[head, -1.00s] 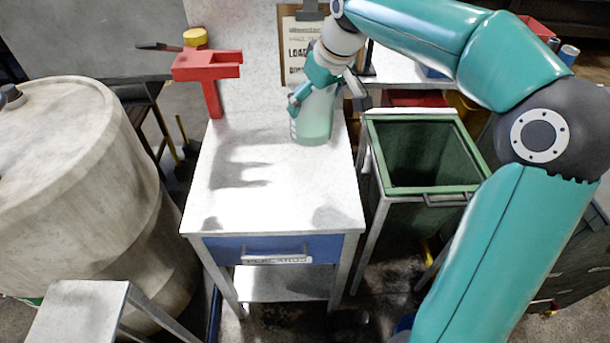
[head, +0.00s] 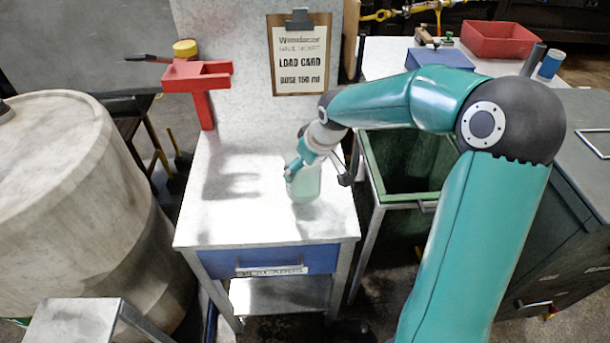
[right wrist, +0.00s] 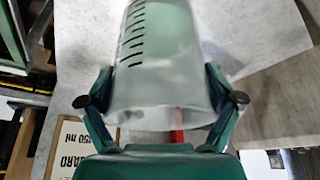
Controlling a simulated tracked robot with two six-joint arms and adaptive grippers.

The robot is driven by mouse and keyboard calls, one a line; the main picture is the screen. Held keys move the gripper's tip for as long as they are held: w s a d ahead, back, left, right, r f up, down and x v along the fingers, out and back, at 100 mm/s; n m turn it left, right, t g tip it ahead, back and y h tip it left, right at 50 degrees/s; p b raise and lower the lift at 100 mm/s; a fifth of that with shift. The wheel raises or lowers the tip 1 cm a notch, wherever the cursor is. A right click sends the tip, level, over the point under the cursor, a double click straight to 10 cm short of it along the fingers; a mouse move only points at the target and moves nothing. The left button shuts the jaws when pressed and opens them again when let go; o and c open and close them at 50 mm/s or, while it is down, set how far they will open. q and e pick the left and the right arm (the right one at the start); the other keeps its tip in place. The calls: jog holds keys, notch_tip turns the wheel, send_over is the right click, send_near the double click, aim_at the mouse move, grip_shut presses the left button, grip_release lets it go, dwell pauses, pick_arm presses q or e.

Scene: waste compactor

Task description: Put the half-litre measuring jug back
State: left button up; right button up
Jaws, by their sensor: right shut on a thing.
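The measuring jug (head: 304,187) is clear, pale greenish plastic and stands roughly upright over the white tabletop (head: 240,222). I cannot tell whether its base touches the top. My right gripper (head: 312,166) is shut on the jug, reaching in from the right. In the right wrist view the jug (right wrist: 165,75) sits between both fingers of the gripper (right wrist: 164,98), with dark graduation marks along its left side. The gripper hides part of the jug's upper portion in the head view. My left gripper is not in view.
A red bracket (head: 200,84) stands at the table's back left, and a clipboard load card (head: 300,60) hangs on the panel behind. An open green bin (head: 375,180) is right of the table. A large pale drum (head: 75,200) is at left. The tabletop's front is clear.

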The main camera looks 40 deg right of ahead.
jog(key=shift+f, duration=1.55)
jog(key=shift+f, duration=0.2)
jog(key=o, duration=1.1)
jog(key=shift+c, duration=0.2)
jog(key=shift+r, duration=0.4)
jog(key=v, duration=1.1)
jog(key=shift+s+r, duration=0.2)
jog(key=shift+r, duration=0.1)
